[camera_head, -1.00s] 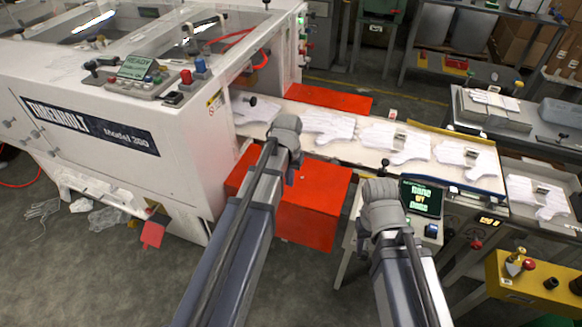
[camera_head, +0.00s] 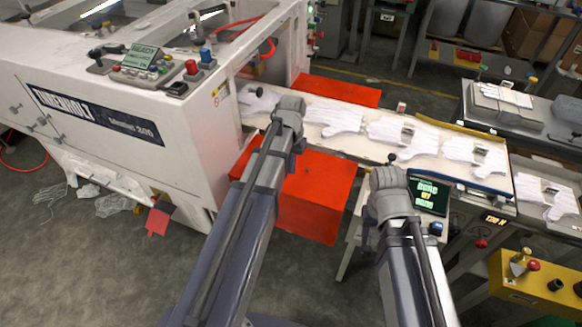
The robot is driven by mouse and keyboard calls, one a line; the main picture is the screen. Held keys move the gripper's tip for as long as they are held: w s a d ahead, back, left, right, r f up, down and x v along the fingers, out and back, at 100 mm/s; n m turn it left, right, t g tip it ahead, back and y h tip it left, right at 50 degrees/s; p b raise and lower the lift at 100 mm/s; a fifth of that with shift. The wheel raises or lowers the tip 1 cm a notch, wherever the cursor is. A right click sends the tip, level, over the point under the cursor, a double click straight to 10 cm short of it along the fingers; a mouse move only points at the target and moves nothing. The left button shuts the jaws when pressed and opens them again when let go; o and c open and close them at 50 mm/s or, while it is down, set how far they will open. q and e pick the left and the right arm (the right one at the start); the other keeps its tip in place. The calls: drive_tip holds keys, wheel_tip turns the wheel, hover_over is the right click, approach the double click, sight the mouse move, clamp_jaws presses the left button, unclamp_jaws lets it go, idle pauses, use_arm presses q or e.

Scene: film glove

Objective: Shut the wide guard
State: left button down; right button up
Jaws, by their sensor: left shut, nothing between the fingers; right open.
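The white machine (camera_head: 190,190) stands at left. Two red panels show beside its outlet: a wide one (camera_head: 318,195) on the near side of the glove conveyor and a smaller one (camera_head: 345,92) on the far side. I cannot tell for sure which part is the wide guard. My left gripper (camera_head: 289,108) is shut and empty; in the picture it overlaps the conveyor's near edge, above the wide red panel. My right gripper (camera_head: 388,182) is open and empty, beside the small green-lit screen (camera_head: 428,194). The fingers of both are mostly hidden behind the wrists; contact cannot be judged.
White gloves (camera_head: 402,135) lie along the conveyor (camera_head: 352,149), which runs right from the machine. A yellow control box (camera_head: 530,284) is at lower right. A control panel (camera_head: 140,68) sits on the machine top. The floor at lower left is mostly clear, with some plastic scraps.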

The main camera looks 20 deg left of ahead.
sight(290, 194)
use_arm(q)
wheel_tip(290, 194, down, 11)
drive_tip(key=b, duration=0.9)
drive_tip(key=shift+s+r+b, duration=0.15)
drive_tip(key=shift+b, duration=0.15)
